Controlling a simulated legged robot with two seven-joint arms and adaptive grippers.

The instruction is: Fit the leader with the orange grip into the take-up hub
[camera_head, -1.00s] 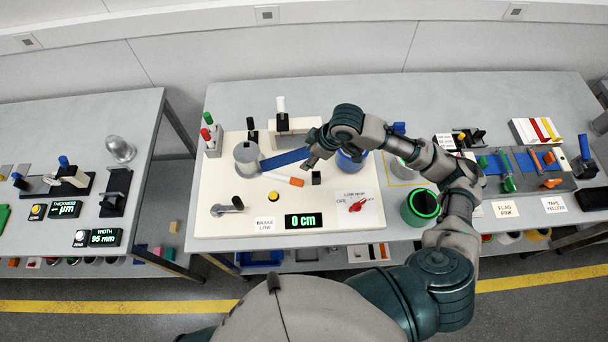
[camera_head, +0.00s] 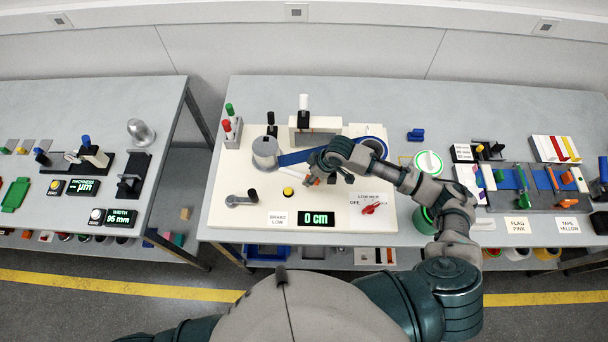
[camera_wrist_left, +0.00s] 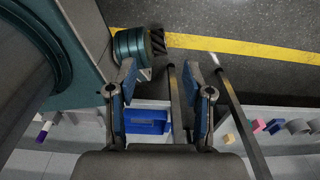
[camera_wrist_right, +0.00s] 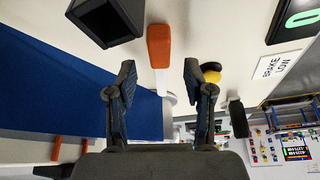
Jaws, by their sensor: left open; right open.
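The white leader (camera_head: 292,174) lies on the cream panel, its orange grip (camera_head: 311,181) partly hidden by my right gripper (camera_head: 316,168). In the right wrist view the orange grip (camera_wrist_right: 158,46) and its white strip lie ahead of the open, empty right gripper (camera_wrist_right: 160,80), in line with the gap between its fingers. A grey cylindrical hub (camera_head: 265,150) stands at the panel's left, with the blue band (camera_head: 294,157) running from it toward a blue-rimmed reel (camera_head: 374,143). I cannot tell which is the take-up hub. My left gripper (camera_wrist_left: 162,78) is open and empty, outside the head view.
A yellow button (camera_head: 288,191), a "0 cm" display (camera_head: 316,219) and a red switch (camera_head: 371,208) are near the panel's front. A green-rimmed container (camera_head: 424,219) is to the right.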

